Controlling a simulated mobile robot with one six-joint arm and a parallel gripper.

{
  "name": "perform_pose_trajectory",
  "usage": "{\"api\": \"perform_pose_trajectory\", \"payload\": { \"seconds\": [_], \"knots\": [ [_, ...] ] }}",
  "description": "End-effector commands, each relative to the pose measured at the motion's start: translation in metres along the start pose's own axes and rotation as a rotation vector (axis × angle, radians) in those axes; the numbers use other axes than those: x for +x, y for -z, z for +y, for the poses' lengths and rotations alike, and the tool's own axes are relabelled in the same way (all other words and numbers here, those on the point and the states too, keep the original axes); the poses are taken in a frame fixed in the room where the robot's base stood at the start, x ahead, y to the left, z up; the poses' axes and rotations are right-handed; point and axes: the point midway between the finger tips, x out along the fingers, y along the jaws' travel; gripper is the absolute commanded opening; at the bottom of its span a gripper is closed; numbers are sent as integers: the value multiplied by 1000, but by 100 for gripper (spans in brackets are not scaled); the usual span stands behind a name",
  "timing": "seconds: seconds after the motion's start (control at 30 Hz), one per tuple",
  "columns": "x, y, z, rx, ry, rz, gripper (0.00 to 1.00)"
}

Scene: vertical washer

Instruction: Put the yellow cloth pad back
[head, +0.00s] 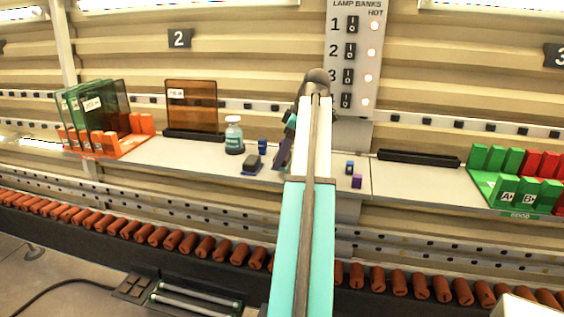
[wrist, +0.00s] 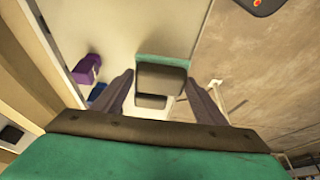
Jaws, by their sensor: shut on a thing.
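No plainly yellow cloth pad shows in either view. In the wrist view my gripper (wrist: 160,82) has its two dark fingers on either side of a small dark olive block with a teal edge (wrist: 164,58). It is held between them; I cannot tell whether it is the pad. In the head view my arm hides most of the gripper, which is over the middle of the shelf. A small dark pad-like block (head: 252,162) lies on the shelf just left of it.
A labelled bottle (head: 234,136) and an amber panel (head: 192,107) stand left on the shelf (head: 190,151). Blue (head: 349,167) and purple (head: 356,181) blocks lie right of my arm. A black slotted bar (head: 418,158) and green rack (head: 515,190) are farther right. A roller conveyor runs below.

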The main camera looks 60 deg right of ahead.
Motion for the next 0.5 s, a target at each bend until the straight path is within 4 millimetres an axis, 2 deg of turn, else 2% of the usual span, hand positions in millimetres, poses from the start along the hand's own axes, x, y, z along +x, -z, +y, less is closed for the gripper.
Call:
{"api": "perform_pose_trajectory", "payload": {
  "seconds": [0.3,0.5],
  "knots": [
    [2,8,11,-1,0,0,40],
    [16,2,9,-1,1,-1,40]
  ]
}}
